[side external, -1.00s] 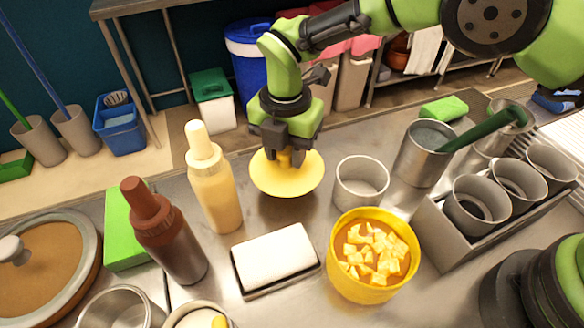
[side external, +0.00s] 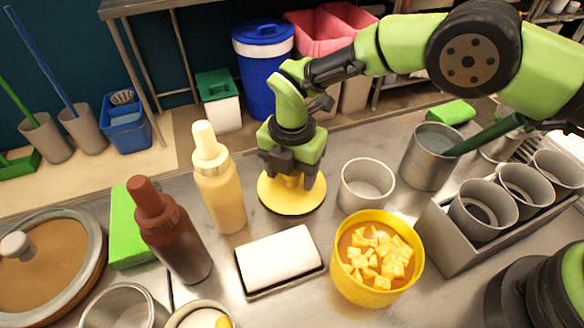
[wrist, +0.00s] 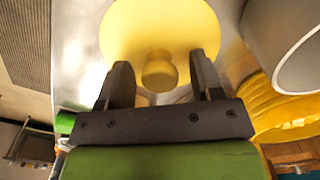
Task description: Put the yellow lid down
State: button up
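The yellow lid (side external: 268,196) lies flat and looks to rest on the metal counter, behind the white block and left of the empty grey cup. Its round knob points up. In the wrist view the lid (wrist: 125,25) shows its knob (wrist: 159,73) between my two fingers. My gripper (side external: 292,176) points down over the lid. In the wrist view the fingers of my gripper (wrist: 162,80) stand apart, with a gap on each side of the knob. The yellow pot (side external: 372,290) stands uncovered at the front right with yellow cubes in it.
A cream bottle (side external: 222,192) and a brown bottle (side external: 172,235) stand left of the lid. A white block (side external: 278,258) lies in front. An empty grey cup (side external: 352,197) stands close on the right. A metal holder with cups (side external: 455,250) is farther right.

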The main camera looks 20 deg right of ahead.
notch_tip(320, 180, up, 12)
jog(key=shift+r, duration=0.15)
dwell(0.4)
jog(key=s+d+r+m+t+y, duration=0.1)
jog(key=s+d+r+m+t, duration=0.15)
jog(key=d+r+m, duration=0.45)
jog(key=s+d+r+m+t+y, duration=0.1)
jog(key=s+d+r+m, duration=0.2)
jog(key=d+r+m, duration=0.55)
jog(key=s+d+m+t, duration=0.2)
jog(key=s+d+m, duration=0.1)
jog(key=s+m, duration=0.5)
jog(key=s+d+r+m+t, duration=0.1)
jog(key=s+d+m, duration=0.1)
jog(key=s+m, duration=0.5)
jog(key=shift+s+d+m+t, duration=0.35)
jog(key=shift+s+d, duration=0.05)
jog(key=shift+s, duration=0.2)
